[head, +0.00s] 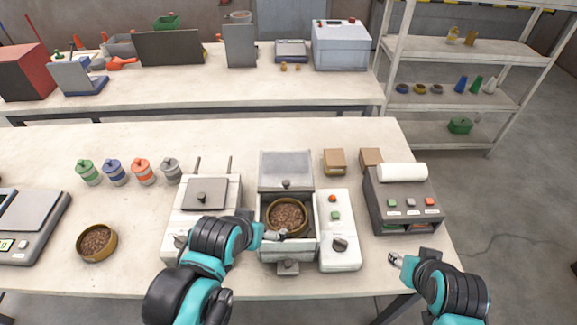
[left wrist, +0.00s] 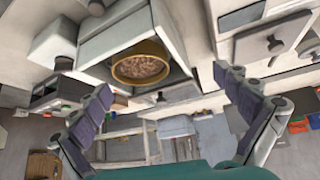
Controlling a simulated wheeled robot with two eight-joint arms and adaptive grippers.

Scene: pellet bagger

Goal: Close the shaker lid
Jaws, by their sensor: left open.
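The shaker (head: 262,240) is a light box near the front of the table. Its grey lid (head: 286,165) stands raised at the back, so the shaker is open. A round tan bowl of brown pellets (head: 287,216) sits inside; it also shows in the left wrist view (left wrist: 140,68). My left gripper (head: 274,235) is at the shaker's front left, close to the bowl in the picture. Its fingers are apart and empty in the left wrist view (left wrist: 155,85); contact with the shaker is not clear. My right gripper (head: 398,262) is right of the shaker, near the table's front edge; its finger gap is unclear.
A white control box (head: 340,255) stands right of the shaker, then a dark sealer-like machine (head: 405,215). A hotplate-like unit (head: 205,190) is close on the left. Another pellet bowl (head: 97,243), several coloured jars (head: 115,172) and a scale (head: 25,240) stand further left.

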